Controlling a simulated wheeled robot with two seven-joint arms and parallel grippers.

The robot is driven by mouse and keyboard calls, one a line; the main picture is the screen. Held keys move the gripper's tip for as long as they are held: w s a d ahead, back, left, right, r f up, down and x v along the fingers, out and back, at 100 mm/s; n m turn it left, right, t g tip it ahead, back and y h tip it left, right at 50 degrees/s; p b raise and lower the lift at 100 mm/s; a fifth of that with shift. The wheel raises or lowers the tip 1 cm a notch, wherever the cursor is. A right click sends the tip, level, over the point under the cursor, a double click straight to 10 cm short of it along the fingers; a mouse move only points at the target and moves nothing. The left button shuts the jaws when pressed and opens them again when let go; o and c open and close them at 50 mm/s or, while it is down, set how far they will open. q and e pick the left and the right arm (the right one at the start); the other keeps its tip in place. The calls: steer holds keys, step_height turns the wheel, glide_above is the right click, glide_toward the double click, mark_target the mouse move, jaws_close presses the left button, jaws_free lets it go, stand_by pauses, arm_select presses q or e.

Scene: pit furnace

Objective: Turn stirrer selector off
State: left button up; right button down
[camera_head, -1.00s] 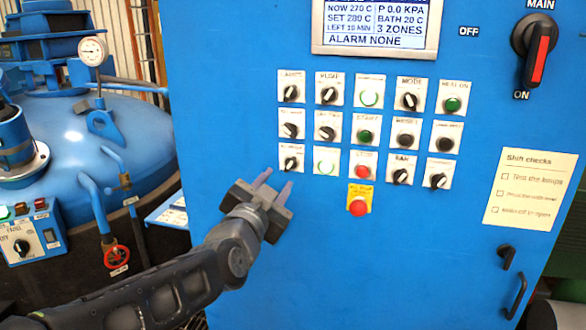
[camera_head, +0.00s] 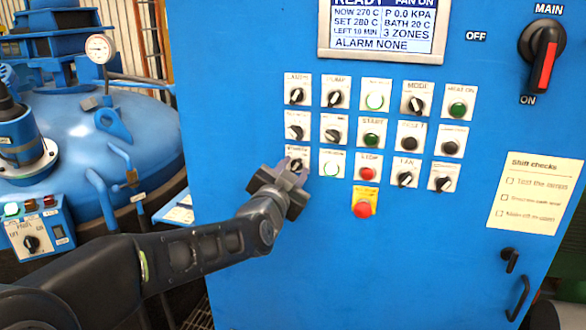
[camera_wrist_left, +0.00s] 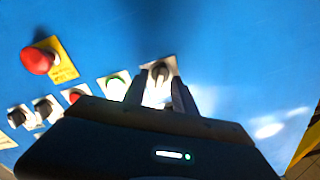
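The selector that my left gripper has reached (camera_head: 297,165) is a small black knob on a white plate, at the lower left of the blue cabinet's control panel. Its label is too blurred to read surely as the stirrer's. In the left wrist view the knob (camera_wrist_left: 160,72) lies between my two fingertips. My left gripper (camera_head: 290,176) is right at this knob and partly covers its plate. Its fingers stand apart with a gap either side of the knob, seen in the left wrist view (camera_wrist_left: 160,84). Whether they touch it I cannot tell. My right gripper is not in view.
Other selectors and buttons crowd close by: a lit ring button (camera_head: 331,168), a red stop button (camera_head: 367,173) and a red mushroom button (camera_head: 362,209) on yellow. A display (camera_head: 383,30) is above. A main switch (camera_head: 541,58) is at upper right. A blue furnace (camera_head: 110,160) stands left.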

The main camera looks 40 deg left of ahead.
arm_select(q)
jaws_close()
stand_by(0.6)
